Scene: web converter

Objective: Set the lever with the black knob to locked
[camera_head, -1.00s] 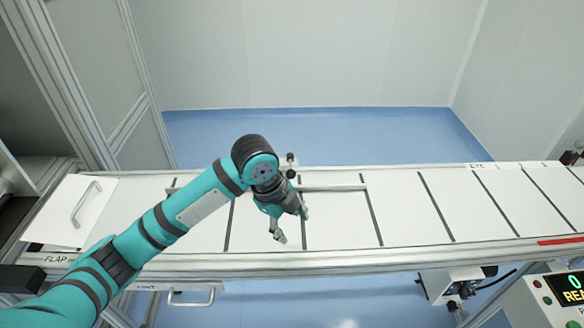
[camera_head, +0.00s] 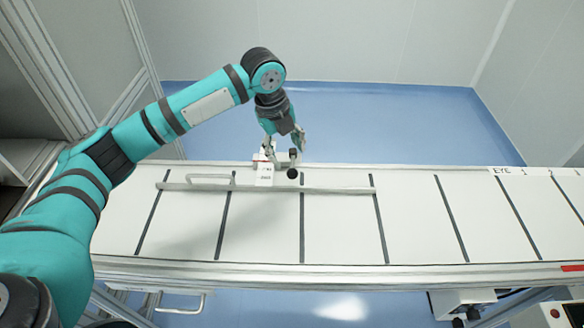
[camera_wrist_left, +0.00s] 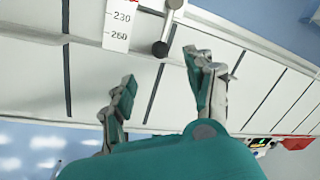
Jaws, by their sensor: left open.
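The lever's black knob (camera_head: 292,173) shows in the head view at the far side of the white slatted table, at the end of a short light-coloured arm. In the left wrist view the knob (camera_wrist_left: 160,49) lies just beyond the fingertips, with its metal arm running up and away. My left gripper (camera_head: 284,145) is open, above and just behind the knob in the head view. In the wrist view its two fingers (camera_wrist_left: 163,72) are spread, with nothing between them. I cannot read any locked marking. My right gripper is not in view.
A white scale plate (camera_wrist_left: 118,22) with numbers stands beside the lever. A long metal bar (camera_head: 335,190) lies across the table (camera_head: 430,235) near the lever, with a handle (camera_head: 210,177) to its left.

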